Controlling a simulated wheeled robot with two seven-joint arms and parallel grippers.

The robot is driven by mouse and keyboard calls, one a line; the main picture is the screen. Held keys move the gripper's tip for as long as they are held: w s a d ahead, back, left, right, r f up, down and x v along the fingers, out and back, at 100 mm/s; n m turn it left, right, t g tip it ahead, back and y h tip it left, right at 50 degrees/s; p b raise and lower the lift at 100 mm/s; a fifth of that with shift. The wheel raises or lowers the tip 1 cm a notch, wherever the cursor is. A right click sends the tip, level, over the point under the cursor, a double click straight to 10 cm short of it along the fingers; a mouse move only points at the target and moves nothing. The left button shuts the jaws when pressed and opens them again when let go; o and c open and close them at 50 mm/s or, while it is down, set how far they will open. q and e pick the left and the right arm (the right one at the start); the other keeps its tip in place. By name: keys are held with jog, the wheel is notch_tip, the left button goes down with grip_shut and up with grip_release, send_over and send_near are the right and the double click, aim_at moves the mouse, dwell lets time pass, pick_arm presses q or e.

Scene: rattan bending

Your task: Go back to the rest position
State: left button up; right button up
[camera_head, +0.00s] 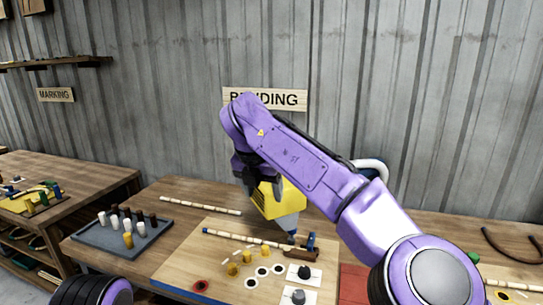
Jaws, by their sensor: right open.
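My right arm comes in from the right and reaches over the middle of the bench. My right gripper (258,181) is dark, points down and is open, in front of the back wall and beside a yellow tool (277,201) with a grey nozzle pointing down. I cannot tell whether they touch. A pale banded rattan pole (240,237) with a blue end lies on the wooden board (185,262) below. My left gripper is not in view; only a dark and purple part of my left arm shows at the bottom left.
A grey tray (90,236) with several white, black and yellow pegs stands on the left. A second banded pole (200,205) lies behind the board. Yellow pegs, white rings and dark knobs sit on the board. A dark curved rod (510,253) lies far right.

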jog(key=w+a+f+n+t+h+b, duration=0.2)
jog(key=a+f+n+t+h, duration=0.15)
jog(key=f+n+t, duration=0.75)
jog(key=s+d+f+n+g+y+b, duration=0.1)
jog(key=s+d+f+n, duration=0.15)
jog(key=f+n, duration=0.45)
jog(key=s+d+f+n+g+y+b, duration=0.1)
jog(key=s+d+f+n+y, duration=0.15)
jog(key=f, duration=0.85)
jog(key=s+d+f+n+y+b, duration=0.1)
jog(key=s+f+n, duration=0.2)
jog(key=f+n, duration=0.5)
jog(key=s+d+f+n+g+b, duration=0.1)
jog(key=s+d+f+g, duration=0.1)
jog(key=s+d+f, duration=0.5)
jog(key=s+d+f+n+g+b, duration=0.1)
jog(key=s+d+f+n+g, duration=0.1)
jog(key=s+d+f, duration=0.55)
jog(key=s+d+f+g+h+b, duration=0.1)
jog(key=s+d+f, duration=0.4)
jog(key=s, duration=0.5)
jog(key=s+d+f+n+g+h+b, duration=0.1)
jog(key=s+d+f+g, duration=0.4)
jog(key=s+d, duration=0.5)
jog(key=shift+s+h+b, duration=0.3)
jog(key=shift+h+b, duration=0.2)
jog(key=shift+b, duration=0.45)
